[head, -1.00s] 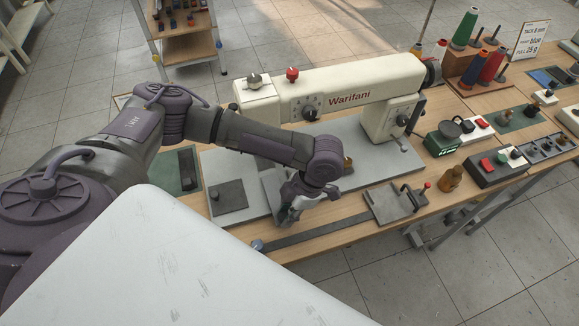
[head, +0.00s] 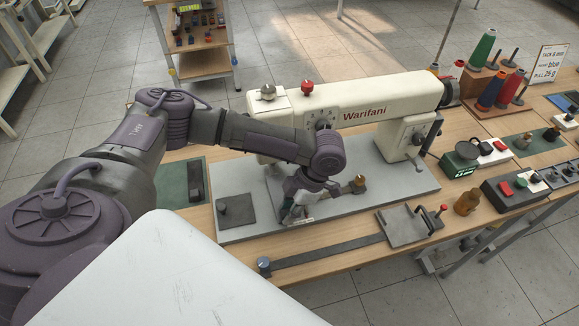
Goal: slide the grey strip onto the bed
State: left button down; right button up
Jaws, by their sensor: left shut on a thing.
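My left gripper (head: 298,212) points down over the front part of the machine's grey bed (head: 330,212). It is shut on a thin pale piece (head: 301,222), which I take to be the grey strip. The gripper and wrist hide most of it, so its full outline and whether it touches the bed are unclear. My right gripper is out of view.
A long dark bar (head: 325,250) with a knob lies along the table's front edge, ending at a clamp plate (head: 400,230). A dark square with a knob (head: 236,210) lies at the bed's left.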

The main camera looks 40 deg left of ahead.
pick_arm(q)
jog(key=c, duration=0.9)
grip_release()
jog(key=shift+o, duration=0.2)
jog(key=v, duration=1.2)
jog(key=shift+s, duration=0.1)
